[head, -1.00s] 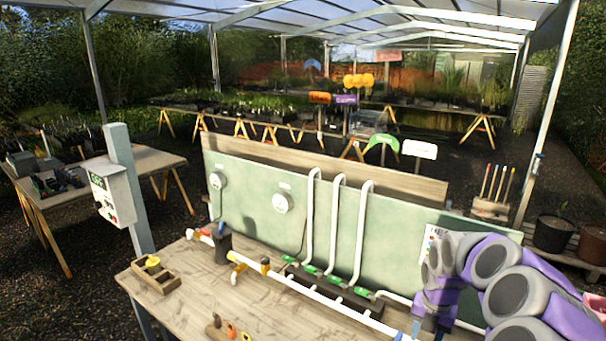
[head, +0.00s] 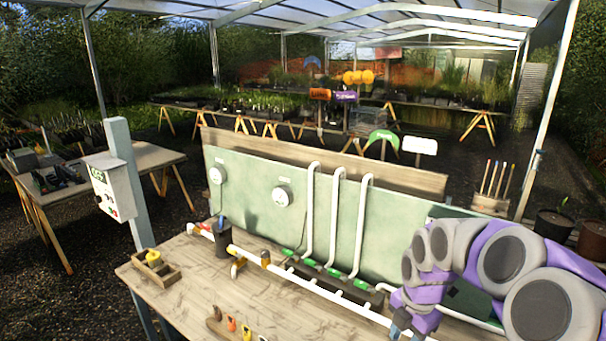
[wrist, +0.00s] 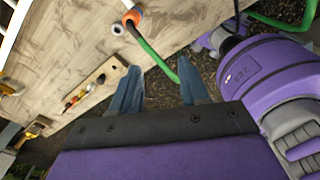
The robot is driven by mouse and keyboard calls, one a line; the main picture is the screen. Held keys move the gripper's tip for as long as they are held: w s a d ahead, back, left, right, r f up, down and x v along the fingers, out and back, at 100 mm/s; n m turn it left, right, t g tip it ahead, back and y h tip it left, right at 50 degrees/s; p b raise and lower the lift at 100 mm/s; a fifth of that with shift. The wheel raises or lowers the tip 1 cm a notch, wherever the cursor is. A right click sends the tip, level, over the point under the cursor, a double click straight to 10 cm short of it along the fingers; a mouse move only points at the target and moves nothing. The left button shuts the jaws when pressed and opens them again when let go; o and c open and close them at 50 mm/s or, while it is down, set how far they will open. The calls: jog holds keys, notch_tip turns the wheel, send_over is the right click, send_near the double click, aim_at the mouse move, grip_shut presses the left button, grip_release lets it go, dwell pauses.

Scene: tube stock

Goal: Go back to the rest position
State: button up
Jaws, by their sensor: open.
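My gripper (wrist: 160,88) shows in the wrist view with its two blue-grey fingers spread apart and nothing between them. It is over the front edge of the wooden workbench (wrist: 75,45), with dark gravel below. In the head view my purple and grey arm is bent at the lower right, over the right end of the bench (head: 195,310). The fingertips are not clear in the head view.
White pipes (head: 313,215) rise along the green panel (head: 245,215). A wooden tray (head: 155,268) and a dark cup (head: 222,240) stand on the bench. A green hose (wrist: 152,58) with an orange end hangs by the bench edge. A post with a control box (head: 112,185) stands at left.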

jog(key=s+a+r+m+b, duration=0.1)
jog(key=s+a+m, duration=0.35)
jog(key=s, duration=0.25)
jog(key=s+a+r+m+b, duration=0.1)
jog(key=s+a+m+b, duration=0.15)
jog(key=s+m, duration=0.45)
jog(key=s+a+f+m+g+b, duration=0.1)
jog(key=s+f+m, duration=0.2)
jog(key=s+m, duration=0.9)
jog(key=s, duration=0.4)
jog(key=shift+s+a+f+m+g+h, duration=0.2)
jog(key=shift+s+m+g+h, duration=0.1)
jog(key=shift+s+m+g, duration=0.1)
